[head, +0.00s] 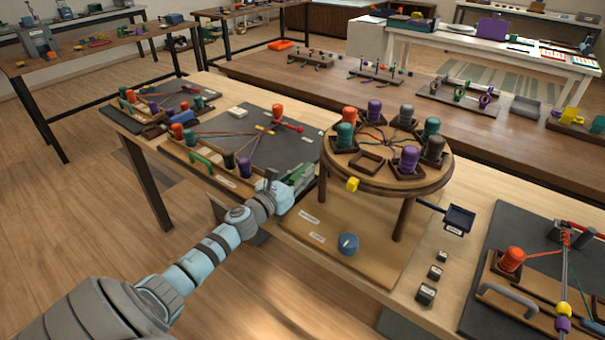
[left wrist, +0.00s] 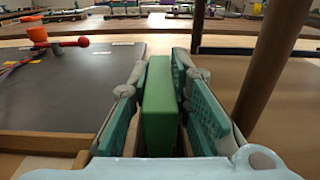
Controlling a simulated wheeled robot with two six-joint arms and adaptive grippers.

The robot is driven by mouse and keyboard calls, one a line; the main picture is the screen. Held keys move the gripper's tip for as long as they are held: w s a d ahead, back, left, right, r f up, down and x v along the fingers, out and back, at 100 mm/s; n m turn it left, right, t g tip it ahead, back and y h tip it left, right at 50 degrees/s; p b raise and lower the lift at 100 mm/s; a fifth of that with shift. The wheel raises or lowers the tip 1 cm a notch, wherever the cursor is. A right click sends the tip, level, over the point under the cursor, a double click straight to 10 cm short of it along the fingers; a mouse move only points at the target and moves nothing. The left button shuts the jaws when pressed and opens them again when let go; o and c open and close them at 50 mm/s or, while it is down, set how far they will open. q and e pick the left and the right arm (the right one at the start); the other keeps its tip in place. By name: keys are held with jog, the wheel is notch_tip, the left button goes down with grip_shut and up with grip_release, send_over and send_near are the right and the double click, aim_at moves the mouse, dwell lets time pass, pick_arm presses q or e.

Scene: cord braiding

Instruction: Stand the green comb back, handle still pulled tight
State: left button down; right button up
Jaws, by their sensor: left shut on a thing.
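The green comb (left wrist: 160,105) stands as an upright green block between the two teal-padded fingers of my left gripper (left wrist: 162,95), which is shut on it. In the head view my left gripper (head: 290,188) is at the front right corner of the dark mat (head: 262,150), beside the round stand; the fingers hide most of the comb there. The red handle (head: 288,126) lies at the mat's far side, with thin cords running from it toward the spools at the left. It also shows in the left wrist view (left wrist: 82,42). My right gripper is not in view.
A round wooden stand (head: 387,158) with several coloured spools rises just right of my left gripper; its leg (left wrist: 270,65) is close in the wrist view. A green arched bar (head: 207,160) sits at the mat's near left edge.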

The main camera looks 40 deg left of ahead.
pick_arm(q)
jog(key=shift+f, duration=0.2)
jog(key=c, duration=1.4)
grip_release()
jog(key=shift+d, duration=0.1)
